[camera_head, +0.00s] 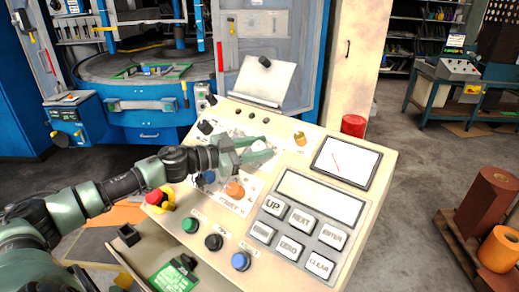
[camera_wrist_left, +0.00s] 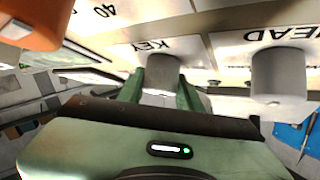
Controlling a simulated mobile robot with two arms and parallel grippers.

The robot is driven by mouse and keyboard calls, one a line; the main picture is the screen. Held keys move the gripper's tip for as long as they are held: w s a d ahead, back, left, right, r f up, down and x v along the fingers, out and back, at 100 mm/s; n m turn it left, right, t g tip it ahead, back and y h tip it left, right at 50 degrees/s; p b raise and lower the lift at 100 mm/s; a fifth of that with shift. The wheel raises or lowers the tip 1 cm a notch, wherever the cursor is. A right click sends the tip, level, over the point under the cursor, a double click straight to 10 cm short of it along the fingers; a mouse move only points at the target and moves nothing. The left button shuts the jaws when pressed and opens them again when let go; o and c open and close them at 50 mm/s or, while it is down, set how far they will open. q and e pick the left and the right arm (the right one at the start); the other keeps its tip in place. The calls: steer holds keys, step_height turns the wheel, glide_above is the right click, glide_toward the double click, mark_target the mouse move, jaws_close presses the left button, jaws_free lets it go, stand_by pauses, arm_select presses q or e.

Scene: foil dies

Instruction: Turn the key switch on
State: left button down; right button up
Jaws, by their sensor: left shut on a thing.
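The key switch (camera_wrist_left: 162,74) is a short grey cylinder beside the upside-down KEY label in the left wrist view. My left gripper (camera_wrist_left: 163,88) is shut on it, with one green finger on each side. In the head view my left gripper (camera_head: 262,151) reaches over the upper middle of the cream control panel (camera_head: 375,176). There the fingers cover the key switch, and I cannot make out which way it is turned. My right gripper is not in view.
A grey knob (camera_wrist_left: 279,75) at the HEAD label stands close beside the key switch. An orange knob (camera_head: 235,189), a red emergency button (camera_head: 155,197), green (camera_head: 190,224), black (camera_head: 214,242) and blue (camera_head: 240,261) buttons surround my arm. A screen (camera_head: 346,162) lies to the right.

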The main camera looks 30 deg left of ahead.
arm_select(q)
steer(key=m+g+h+p, duration=0.1)
steer(key=m, duration=0.1)
steer(key=m+g+h+p, duration=0.1)
steer(key=shift+w+r+m+g, duration=0.1)
steer(key=shift+r+m+g, duration=0.2)
steer(key=shift+r+m, duration=0.1)
steer(key=m+g+h+p, duration=0.1)
steer(key=m+g+p, duration=0.1)
steer(key=m, duration=0.1)
steer(key=shift+f+g, duration=0.1)
steer(key=shift+g, duration=0.2)
steer(key=m+g, duration=0.2)
steer(key=shift+f+m+g+h+p, duration=0.15)
steer(key=shift+m+g+h+p, duration=0.15)
steer(key=shift+m+p, duration=0.1)
steer(key=shift+s+f+m+g, duration=0.1)
steer(key=shift+m+g, duration=0.6)
steer(key=shift+m, duration=0.05)
steer(key=shift+s+f+m+g, duration=0.1)
steer(key=shift+m+g, duration=0.6)
steer(key=shift+m, duration=0.05)
steer(key=c, duration=0.9)
jaws_free()
steer(key=shift+d, duration=0.1)
steer(key=shift+c, duration=0.2)
